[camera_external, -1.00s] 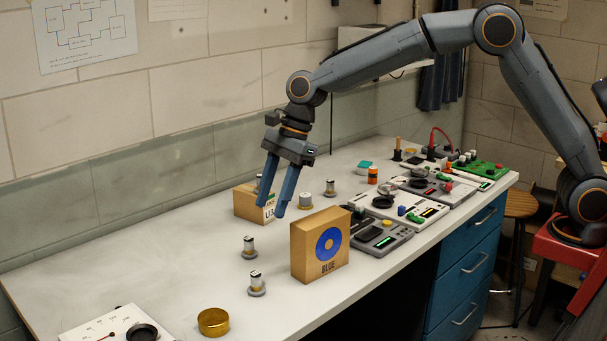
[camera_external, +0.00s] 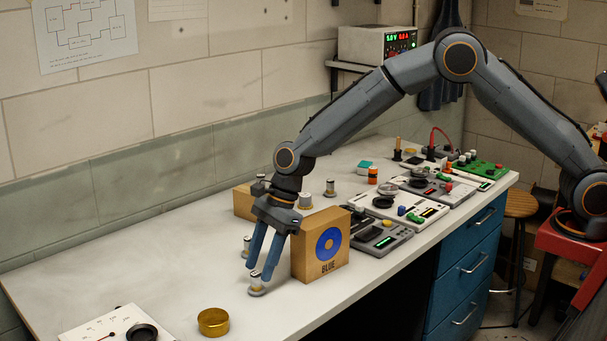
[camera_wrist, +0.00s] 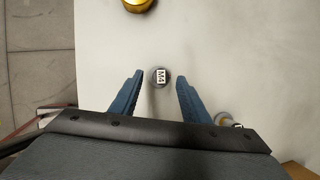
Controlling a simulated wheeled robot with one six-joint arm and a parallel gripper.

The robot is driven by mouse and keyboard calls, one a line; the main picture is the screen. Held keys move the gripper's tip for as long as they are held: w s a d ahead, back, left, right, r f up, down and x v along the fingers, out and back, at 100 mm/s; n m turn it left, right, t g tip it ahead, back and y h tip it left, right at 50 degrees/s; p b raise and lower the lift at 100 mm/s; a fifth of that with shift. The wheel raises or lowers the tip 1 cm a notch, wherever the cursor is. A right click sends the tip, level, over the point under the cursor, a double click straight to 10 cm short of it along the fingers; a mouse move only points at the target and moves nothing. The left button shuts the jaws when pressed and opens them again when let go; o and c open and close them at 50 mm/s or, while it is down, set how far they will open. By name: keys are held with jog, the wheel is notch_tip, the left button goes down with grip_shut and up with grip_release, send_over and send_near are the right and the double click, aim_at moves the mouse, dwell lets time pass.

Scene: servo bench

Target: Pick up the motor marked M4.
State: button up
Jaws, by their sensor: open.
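The motor marked M4 (camera_wrist: 159,77) shows from above in the wrist view, a small round top with a white label, between my two blue fingers. In the external view it is the small upright motor (camera_external: 256,285) on the bench, left of the box marked BLUE. My gripper (camera_external: 259,272) is open and points down, its fingertips around the top of this motor. In the wrist view my gripper (camera_wrist: 160,75) has a gap on each side of the motor.
The cardboard box marked BLUE (camera_external: 305,250) stands close to the right of my gripper. Another motor (camera_external: 246,245) stands just behind my fingers. A brass cap (camera_external: 213,324) lies to the front left.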

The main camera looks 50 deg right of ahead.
aim_at(257, 273)
jog(key=shift+p+x, duration=0.65)
jog(key=shift+x, duration=1.25)
